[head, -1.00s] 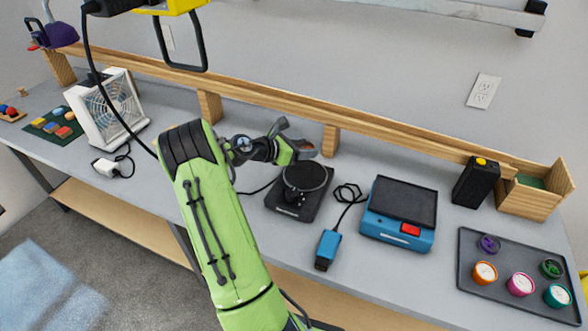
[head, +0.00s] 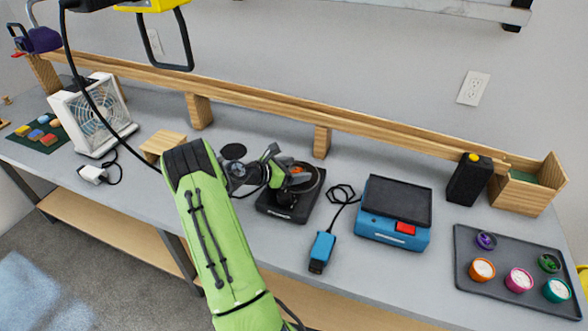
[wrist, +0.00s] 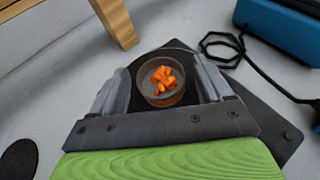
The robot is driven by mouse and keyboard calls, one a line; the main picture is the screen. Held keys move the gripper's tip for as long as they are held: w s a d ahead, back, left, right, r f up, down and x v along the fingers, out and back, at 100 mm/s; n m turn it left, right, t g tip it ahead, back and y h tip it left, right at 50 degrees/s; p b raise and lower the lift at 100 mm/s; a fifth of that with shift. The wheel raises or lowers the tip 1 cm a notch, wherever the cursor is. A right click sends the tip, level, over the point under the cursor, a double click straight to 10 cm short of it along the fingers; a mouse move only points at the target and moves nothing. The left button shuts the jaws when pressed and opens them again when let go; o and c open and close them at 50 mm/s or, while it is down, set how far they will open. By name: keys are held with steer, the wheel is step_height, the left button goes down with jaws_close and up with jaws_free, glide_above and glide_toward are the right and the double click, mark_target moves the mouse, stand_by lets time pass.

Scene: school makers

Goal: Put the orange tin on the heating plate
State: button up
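A small dark-walled tin with orange pieces in it (wrist: 160,80) stands upright between my gripper's fingers in the wrist view. It appears to stand on the black heating plate (wrist: 255,125). My gripper (wrist: 163,85) is open, with a narrow dark gap on each side of the tin. The arm and fingers hide most of the tin there.
A blue device (head: 395,214) and a blue power block with cable (head: 321,252) lie right of the plate. A grey tray (head: 465,240) at the far right holds several tins, one orange-rimmed with white contents (head: 482,270). A wooden block (head: 163,145) and a fan (head: 95,117) are left.

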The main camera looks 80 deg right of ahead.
steer(key=shift+w+a+r, duration=0.1)
steer(key=shift+w+r, duration=0.05)
steer(key=shift+r, duration=0.1)
steer(key=p+v, duration=0.2)
steer(key=v, duration=0.9)
steer(key=shift+w+a+r, duration=0.2)
steer(key=shift+a+r, duration=0.05)
steer(key=shift+a, duration=0.05)
steer(key=w+a+r+m+t+y, duration=0.2)
steer(key=w+a+r+m+t, duration=0.15)
steer(key=a, duration=0.35)
steer(key=w+a+r+m+t+y, duration=0.1)
steer(key=w+a+r+m+t, duration=0.2)
steer(key=a, duration=0.5)
steer(key=w+a+r+m+t+y, duration=0.1)
steer(key=w+a+r+t+y, duration=0.1)
steer(key=a+r+t, duration=0.35)
steer(key=s+a+r+m+t+y, duration=0.1)
steer(key=s+a, duration=0.4)
steer(key=a, duration=0.6)
steer(key=s+a+r+m+t+y, duration=0.1)
steer(key=s+a+y, duration=0.3)
steer(key=a, duration=0.7)
steer(key=shift+s+a+r+m+y, duration=0.3)
steer(key=shift+s+a+r+m, duration=0.05)
steer(key=shift+s+r, duration=0.1)
